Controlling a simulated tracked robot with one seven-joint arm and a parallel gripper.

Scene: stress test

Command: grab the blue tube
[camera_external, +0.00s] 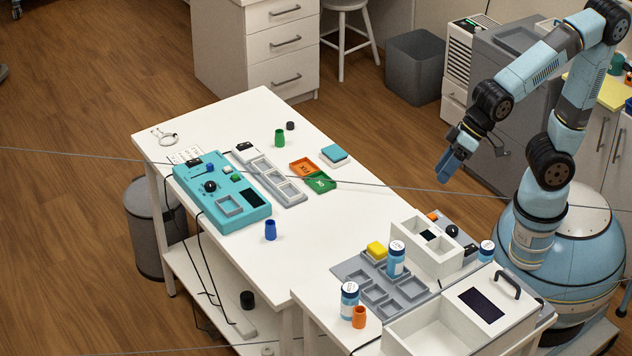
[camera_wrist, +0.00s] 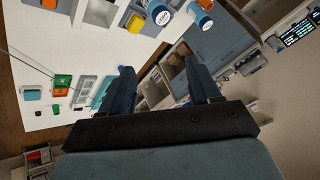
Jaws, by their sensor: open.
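I cannot make out the tube in the wrist view. My gripper (camera_external: 449,167) hangs in the air to the right of the table, well apart from the tube. In the wrist view, my gripper (camera_wrist: 160,68) has its two blue fingers spread, with nothing between them.
A green tube (camera_external: 280,138), orange and green trays (camera_external: 303,167) and a grey tray strip share the table. Blue-capped bottles (camera_external: 349,301), an orange tube (camera_external: 359,317) and a white bin (camera_external: 410,325) stand on the nearer bench. Thin lines cross the view.

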